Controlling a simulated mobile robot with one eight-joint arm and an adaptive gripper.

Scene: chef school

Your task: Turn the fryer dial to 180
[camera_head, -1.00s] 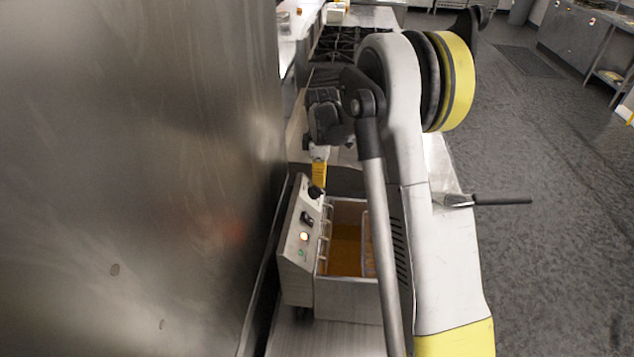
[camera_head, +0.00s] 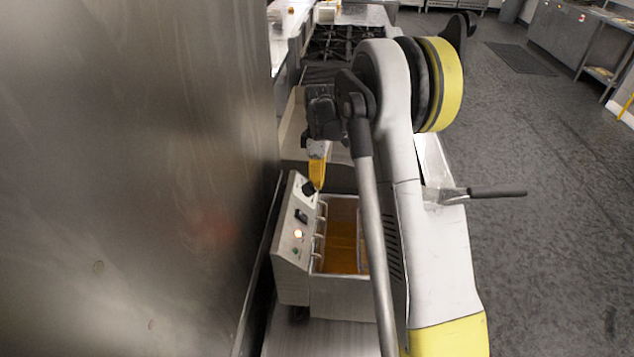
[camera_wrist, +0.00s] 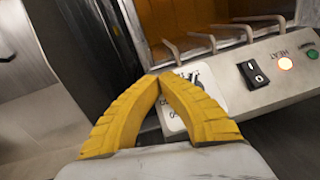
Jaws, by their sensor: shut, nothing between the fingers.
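The fryer (camera_head: 293,270) stands on the counter with a tank of amber oil and a sloped steel control panel. The fryer dial (camera_head: 308,187) is a black knob at the far end of that panel. My gripper (camera_head: 317,186) has yellow fingers and is at the dial. In the wrist view my gripper (camera_wrist: 158,77) is shut, its fingertips together over the white dial label (camera_wrist: 203,87). The fingers hide most of the dial there, so its setting cannot be read. Contact with the dial cannot be told.
The panel also has a black rocker switch (camera_wrist: 252,74), a lit heat light (camera_wrist: 285,63) and a green light (camera_wrist: 312,54). Basket handles (camera_wrist: 200,40) line the tank edge. A large steel surface (camera_head: 130,180) fills the left. A dark-handled tool (camera_head: 490,194) sticks out at right.

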